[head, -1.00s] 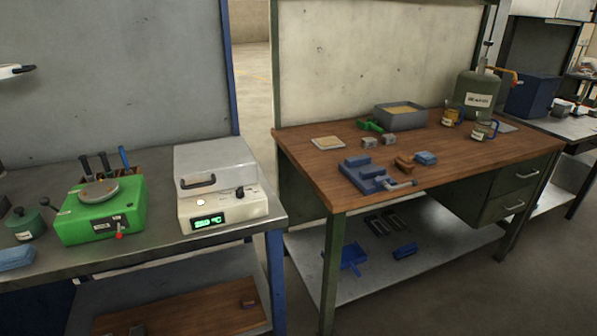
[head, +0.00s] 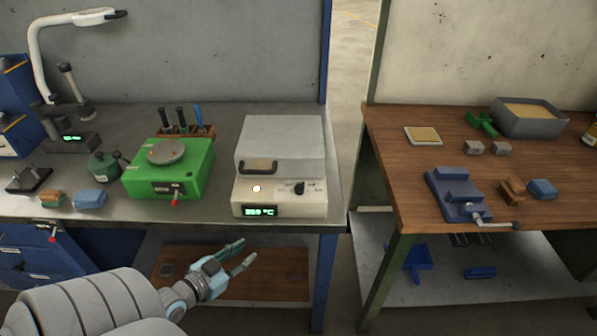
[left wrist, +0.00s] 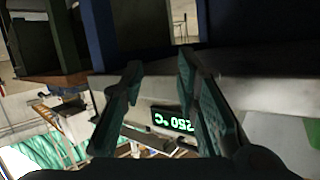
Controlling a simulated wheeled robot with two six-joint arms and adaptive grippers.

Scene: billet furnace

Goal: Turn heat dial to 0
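The white billet furnace (head: 280,165) stands on the metal bench, with a dark handle on its lid. Its heat dial (head: 299,188) is a small black knob on the front right of the top panel, beside a round white button (head: 257,188). A green display (head: 261,211) sits on its front; in the left wrist view the display (left wrist: 175,121) shows upside down and appears to read 250 °C. My left gripper (head: 244,256) is open and empty, below and in front of the bench edge, apart from the furnace. It also shows in the left wrist view (left wrist: 160,75). My right gripper is out of view.
A green device (head: 170,172) with a round plate and a red-tipped lever stands left of the furnace. A blue block (head: 90,198) lies near the bench edge. A wooden table (head: 400,170) with a blue vise (head: 455,195) stands to the right, across a gap.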

